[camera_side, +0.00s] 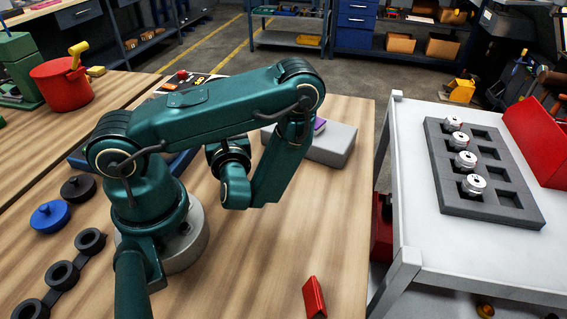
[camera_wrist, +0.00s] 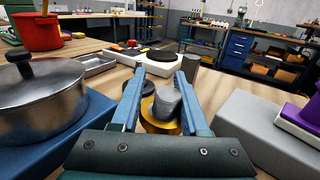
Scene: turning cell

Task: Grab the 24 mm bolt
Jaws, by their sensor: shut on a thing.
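My gripper (camera_wrist: 160,84) shows in the wrist view, its two blue fingers shut on a bolt (camera_wrist: 168,103). The bolt has a grey, ridged, upright cylinder, with a gold-coloured round part around or under it, low between the fingers. The lower part is hidden by my gripper's dark body, and no size mark is readable. In the side view my arm's links hide the fingertips and the bolt.
In the wrist view a metal pot (camera_wrist: 42,92) stands close on the left and a grey block (camera_wrist: 262,120) on the right. Beyond my fingers stand a grey cylinder (camera_wrist: 190,65) and a white-based dark disc (camera_wrist: 160,58). A red angled piece (camera_side: 314,297) lies near the table's front.

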